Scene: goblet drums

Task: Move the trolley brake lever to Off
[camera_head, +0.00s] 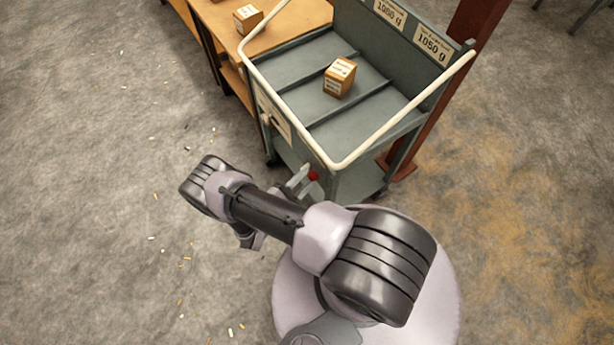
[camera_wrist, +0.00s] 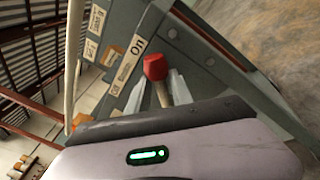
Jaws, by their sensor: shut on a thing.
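The trolley (camera_head: 352,115) is grey-green with a pale rail and stands in front of my arm. Its brake lever (camera_wrist: 156,70) has a red knob and a pale shaft, and sits on the trolley's end panel. The knob also shows in the head view (camera_head: 313,176). My gripper (camera_wrist: 172,88) is shut on the lever, its light fingers on either side of the shaft just below the knob. A label reading "On" (camera_wrist: 137,45) is beside the knob in the wrist view. I cannot read an "Off" label; part of the panel is hidden behind my gripper.
A small wooden box (camera_head: 340,77) sits on the trolley's divided top. A wooden table (camera_head: 283,22) with another box (camera_head: 247,18) stands at the back left. A reddish-brown post (camera_head: 478,32) rises behind the trolley at the right. The floor at the left is open, with small scattered bits.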

